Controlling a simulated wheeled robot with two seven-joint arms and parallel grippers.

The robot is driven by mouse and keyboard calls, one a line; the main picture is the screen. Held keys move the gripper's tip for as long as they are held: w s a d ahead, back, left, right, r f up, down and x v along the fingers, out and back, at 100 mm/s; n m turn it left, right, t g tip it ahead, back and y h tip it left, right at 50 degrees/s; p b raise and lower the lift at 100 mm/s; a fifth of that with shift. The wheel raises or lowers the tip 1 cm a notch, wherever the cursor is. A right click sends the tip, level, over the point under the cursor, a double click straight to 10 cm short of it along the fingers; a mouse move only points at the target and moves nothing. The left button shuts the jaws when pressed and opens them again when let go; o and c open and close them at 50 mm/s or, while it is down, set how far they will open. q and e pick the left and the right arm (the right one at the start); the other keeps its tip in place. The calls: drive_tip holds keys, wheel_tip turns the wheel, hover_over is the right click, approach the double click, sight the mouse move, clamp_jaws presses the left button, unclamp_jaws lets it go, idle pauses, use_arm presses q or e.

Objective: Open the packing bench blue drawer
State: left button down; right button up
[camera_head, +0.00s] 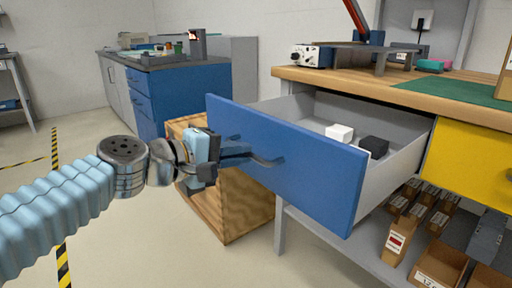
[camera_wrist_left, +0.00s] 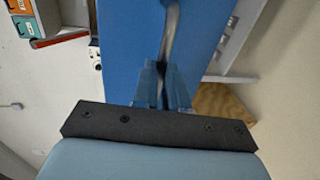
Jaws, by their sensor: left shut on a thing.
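The blue drawer (camera_head: 300,172) of the packing bench is pulled well out, and its grey inside shows in the head view. A white block (camera_head: 339,133) and a black block (camera_head: 373,146) lie in it. My left gripper (camera_head: 248,155) is shut on the drawer's dark bar handle (camera_head: 268,161), at the left part of the front. In the left wrist view the fingers (camera_wrist_left: 163,88) close around the handle (camera_wrist_left: 170,40) against the blue front (camera_wrist_left: 125,50). My right gripper is in neither view.
The packing bench's wooden top (camera_head: 390,92) carries a green mat (camera_head: 455,100) and a device. A yellow drawer (camera_head: 468,165) is to the right. A wooden crate (camera_head: 235,200) stands behind my gripper. Small boxes (camera_head: 397,240) fill the lower shelf.

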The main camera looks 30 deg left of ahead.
use_arm(q)
drive_tip(key=shift+s+a, duration=0.25)
drive_tip(key=shift+s, duration=0.4)
drive_tip(key=c, duration=1.2)
unclamp_jaws()
drive_tip(key=shift+o, duration=0.2)
drive_tip(key=p+v, duration=0.1)
drive_tip(key=v, duration=1.2)
drive_tip(key=shift+s+p, duration=0.4)
drive_tip(key=shift+a, duration=0.15)
